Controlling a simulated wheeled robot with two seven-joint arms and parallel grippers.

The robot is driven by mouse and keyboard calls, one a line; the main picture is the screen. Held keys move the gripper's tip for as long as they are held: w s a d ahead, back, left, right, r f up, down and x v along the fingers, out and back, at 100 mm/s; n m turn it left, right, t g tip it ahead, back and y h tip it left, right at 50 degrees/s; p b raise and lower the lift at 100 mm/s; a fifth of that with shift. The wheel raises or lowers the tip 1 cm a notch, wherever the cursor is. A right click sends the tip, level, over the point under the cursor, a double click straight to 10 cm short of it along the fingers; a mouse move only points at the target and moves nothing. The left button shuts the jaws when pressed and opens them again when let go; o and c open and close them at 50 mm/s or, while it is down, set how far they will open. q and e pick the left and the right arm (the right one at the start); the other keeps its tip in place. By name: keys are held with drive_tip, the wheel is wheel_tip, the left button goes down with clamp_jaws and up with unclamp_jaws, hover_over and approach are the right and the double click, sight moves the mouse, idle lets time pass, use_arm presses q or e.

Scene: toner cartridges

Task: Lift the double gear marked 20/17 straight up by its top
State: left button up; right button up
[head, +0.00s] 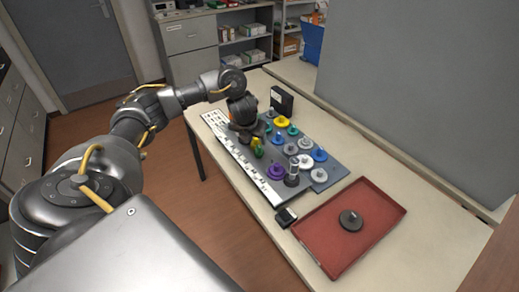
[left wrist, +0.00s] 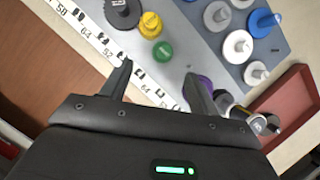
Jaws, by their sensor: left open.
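Several gears with upright stems stand on a grey board (head: 262,185); no 20/17 mark can be read, so I cannot tell which is that double gear. In the left wrist view a green gear (left wrist: 162,51), a yellow gear (left wrist: 150,25) and a dark grey gear (left wrist: 123,11) stand just beyond my fingertips. A purple gear (head: 275,171) is partly hidden by a finger in the left wrist view. My left gripper (left wrist: 158,72) is open, with nothing between its fingers, above the board beside the green gear. My right gripper is not in view.
A white numbered strip (head: 241,160) runs along the board's left edge. A red tray (head: 384,199) at front right holds a dark gear (head: 350,220). A black box (head: 281,101) stands behind the board. A tall grey panel (head: 420,95) bounds the table's right side.

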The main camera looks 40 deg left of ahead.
sight(259, 146)
use_arm(q)
drive_tip(key=x, duration=0.1)
drive_tip(key=b+x, duration=0.1)
drive_tip(key=x, duration=0.1)
drive_tip(key=shift+w+d+f, duration=0.1)
drive_tip(key=shift+w+f, duration=0.1)
drive_tip(key=shift+w, duration=0.25)
drive_tip(key=shift+f, duration=0.1)
drive_tip(key=x, duration=0.5)
drive_tip(key=shift+d, duration=0.15)
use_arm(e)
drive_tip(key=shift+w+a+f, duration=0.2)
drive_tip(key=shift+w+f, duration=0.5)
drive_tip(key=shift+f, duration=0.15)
use_arm(q)
drive_tip(key=shift+c, duration=0.2)
drive_tip(key=c, duration=1)
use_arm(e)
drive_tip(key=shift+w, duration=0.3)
